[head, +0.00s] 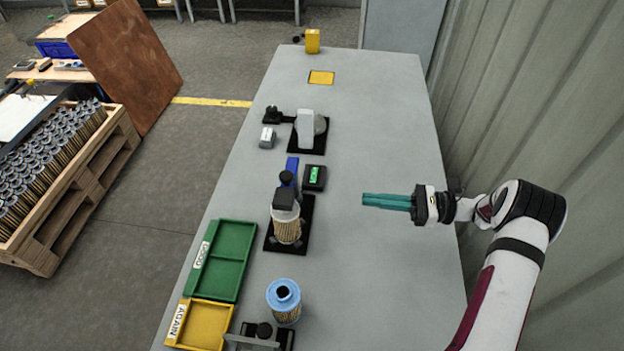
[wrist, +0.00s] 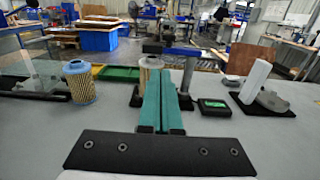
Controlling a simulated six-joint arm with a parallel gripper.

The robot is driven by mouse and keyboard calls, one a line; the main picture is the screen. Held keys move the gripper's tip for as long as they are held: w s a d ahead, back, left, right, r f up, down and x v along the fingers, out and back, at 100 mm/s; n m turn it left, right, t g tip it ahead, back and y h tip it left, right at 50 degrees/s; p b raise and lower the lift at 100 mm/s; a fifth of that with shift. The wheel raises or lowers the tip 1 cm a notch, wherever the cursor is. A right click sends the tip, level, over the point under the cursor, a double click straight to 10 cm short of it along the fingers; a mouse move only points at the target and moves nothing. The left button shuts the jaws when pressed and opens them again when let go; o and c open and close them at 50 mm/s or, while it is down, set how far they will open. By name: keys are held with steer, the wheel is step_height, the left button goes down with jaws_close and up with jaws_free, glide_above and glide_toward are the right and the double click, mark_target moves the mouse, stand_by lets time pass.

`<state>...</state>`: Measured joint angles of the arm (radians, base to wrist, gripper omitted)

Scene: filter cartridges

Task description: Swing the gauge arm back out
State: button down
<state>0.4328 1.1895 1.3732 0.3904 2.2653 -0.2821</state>
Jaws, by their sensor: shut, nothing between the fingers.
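The gauge station stands at the middle of the bench on a black base (head: 302,232). A pleated cartridge (head: 287,231) stands upright on it and also shows behind my fingers in the wrist view (wrist: 151,63). The dark gauge arm (head: 284,197) sits over the cartridge's top; I cannot tell whether they touch. A blue part (head: 292,165) is just behind it. A small box with a lit green display (head: 314,175) is beside the station. My gripper (head: 364,199), with teal fingers, is shut and empty, to the right of the station and apart from it.
A blue-capped cartridge (head: 284,300) stands nearer the front, beside a green tray (head: 248,262) and a yellow tray (head: 226,322). Another fixture with a white upright block (head: 306,128) is farther back. The bench's right side is clear around my gripper.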

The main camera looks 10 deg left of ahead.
glide_toward(292, 204)
steer(key=w+a, duration=0.3)
steer(key=a, duration=0.4)
steer(key=shift+w+d+f, duration=0.1)
steer(key=shift+s+a+m+t, duration=0.3)
steer(key=shift+a+m+t, duration=0.3)
steer(key=shift+t, duration=0.4)
steer(key=shift+s+a+m+t, duration=0.25)
steer(key=shift+a+m+t, duration=0.2)
steer(key=shift+m+t, duration=0.4)
steer(key=a+m+t+h, duration=0.1)
steer(key=a+m+t, duration=0.1)
steer(key=t, duration=0.1)
steer(key=a+m+t+h, duration=0.1)
steer(key=t, duration=0.1)
steer(key=shift+s+a+t+h, duration=0.15)
steer(key=shift+s+t+h, duration=0.1)
steer(key=shift+s+h, duration=0.1)
steer(key=shift+w+a, duration=0.15)
steer(key=shift+a, duration=0.55)
steer(key=shift+w+a, duration=0.1)
steer(key=shift+a, duration=0.55)
steer(key=shift+w+a+m+t+h, duration=0.25)
steer(key=shift+a+m+t+h, duration=0.35)
steer(key=shift+m+t, duration=0.25)
steer(key=shift+w+a+m+t+h, duration=0.25)
steer(key=shift+a+m+t+h, duration=0.15)
steer(key=shift+m+t+h, duration=0.45)
